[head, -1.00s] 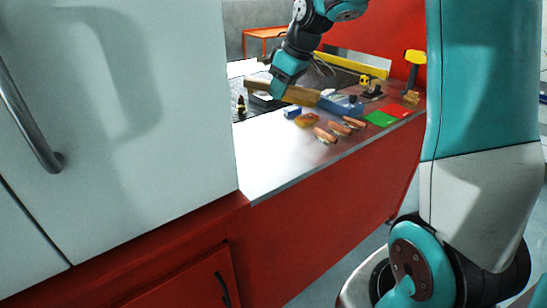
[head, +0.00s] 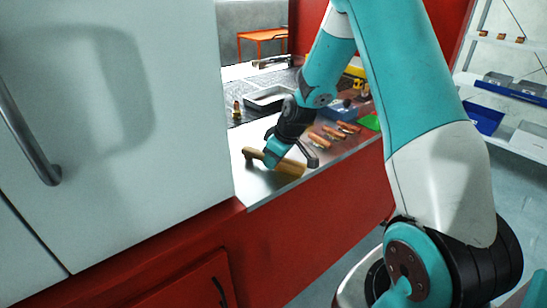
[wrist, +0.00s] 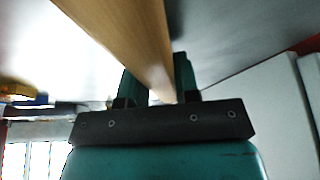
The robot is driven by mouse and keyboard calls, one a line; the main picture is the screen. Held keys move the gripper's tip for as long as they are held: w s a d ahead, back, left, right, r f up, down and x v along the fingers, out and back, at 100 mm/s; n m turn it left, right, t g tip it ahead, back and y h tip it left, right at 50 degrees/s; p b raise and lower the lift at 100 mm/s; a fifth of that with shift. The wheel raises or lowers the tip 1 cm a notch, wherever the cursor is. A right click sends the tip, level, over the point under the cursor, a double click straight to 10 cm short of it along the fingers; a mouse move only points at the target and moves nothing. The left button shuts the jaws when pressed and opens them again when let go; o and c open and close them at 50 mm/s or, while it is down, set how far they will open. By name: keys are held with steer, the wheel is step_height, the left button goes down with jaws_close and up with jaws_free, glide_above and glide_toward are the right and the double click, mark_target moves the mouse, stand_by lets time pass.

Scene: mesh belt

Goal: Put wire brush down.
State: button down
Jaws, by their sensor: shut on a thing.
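The wire brush (head: 254,153) has a light wooden body. It lies across my gripper (head: 274,156) low over the near end of the metal counter (head: 262,190) in the head view. My gripper is shut on the brush. In the wrist view the brush (wrist: 130,35) runs as a long wooden bar between the two teal fingers of my gripper (wrist: 156,82). The fingers partly hide its middle in the head view. I cannot tell whether the brush touches the counter.
Several wooden-handled tools (head: 335,132), a blue thing (head: 343,111) and a green pad (head: 370,122) lie behind to the right. A grey tray (head: 267,97) sits farther back. A white cabinet (head: 125,120) stands close on the left.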

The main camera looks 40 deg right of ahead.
steer(key=shift+f, duration=0.1)
steer(key=c, duration=1.3)
jaws_free()
steer(key=shift+f, duration=0.1)
steer(key=o, duration=0.5)
steer(key=shift+c, duration=0.2)
steer(key=shift+r, duration=0.5)
steer(key=a+b+v, duration=0.1)
steer(key=v, duration=1)
steer(key=s+a+r+n+g+y, duration=0.1)
steer(key=s+a+r, duration=0.1)
steer(key=s+a, duration=0.35)
steer(key=s+a+r, duration=0.2)
steer(key=a+r, duration=0.1)
steer(key=a, duration=0.6)
steer(key=s+a+g, duration=0.1)
steer(key=s+a, duration=0.4)
steer(key=s, duration=0.3)
steer(key=s+a+r+n+g+y, duration=0.1)
steer(key=s+a+g, duration=0.1)
steer(key=s+a, duration=0.3)
steer(key=s, duration=0.3)
steer(key=shift+s+a+r, duration=0.25)
steer(key=shift+s+r, duration=0.1)
steer(key=shift+s, duration=0.05)
